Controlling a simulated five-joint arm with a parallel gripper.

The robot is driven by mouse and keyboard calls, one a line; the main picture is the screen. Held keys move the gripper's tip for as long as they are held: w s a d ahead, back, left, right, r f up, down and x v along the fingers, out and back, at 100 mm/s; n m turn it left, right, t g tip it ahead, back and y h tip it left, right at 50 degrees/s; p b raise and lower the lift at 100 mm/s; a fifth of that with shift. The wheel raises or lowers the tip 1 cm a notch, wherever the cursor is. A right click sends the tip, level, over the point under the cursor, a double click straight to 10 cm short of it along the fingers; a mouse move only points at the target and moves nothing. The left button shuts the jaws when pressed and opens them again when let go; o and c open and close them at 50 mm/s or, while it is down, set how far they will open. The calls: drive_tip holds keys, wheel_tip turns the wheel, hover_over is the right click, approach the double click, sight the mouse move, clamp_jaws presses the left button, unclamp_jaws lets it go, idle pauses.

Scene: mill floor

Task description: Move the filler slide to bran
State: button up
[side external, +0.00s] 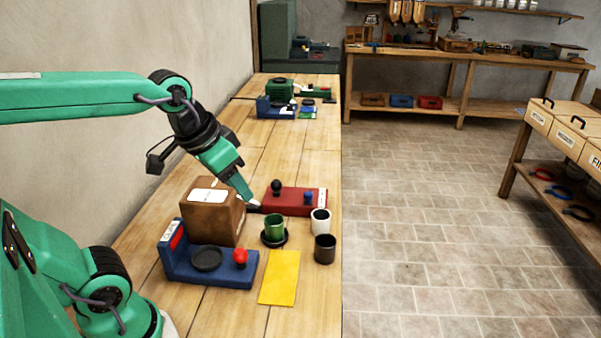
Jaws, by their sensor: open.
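A red block device (292,201) lies on the bench, with a black knob (276,187) and a small blue knob (308,198) on top. A blue device (222,275) nearer the front has an upright labelled back, a black round dish (207,258) and a red ball knob (240,256). I cannot tell which one carries the filler slide; the labels are too small to read. My gripper (254,204) points down beside the left end of the red device, just right of the brown box. It is open and looks empty; the brown box may hide part of its surroundings.
A brown box (215,219) with a white label stands behind the blue device. A green cup (274,228) on a dark saucer, a white cup (320,222) and a dark cup (325,249) stand close by. A yellow sheet (280,277) lies in front. Mid-bench is clear.

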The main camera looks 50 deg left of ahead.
drive_tip(key=w+a+r+g, duration=0.1)
drive_tip(key=w+a, duration=0.1)
drive_tip(key=w, duration=0.6)
drive_tip(key=g, duration=0.4)
hover_over(308, 193)
wheel_tip(308, 193, down, 14)
drive_tip(key=shift+w+f, duration=0.1)
drive_tip(key=shift+f, duration=3.85)
clamp_jaws()
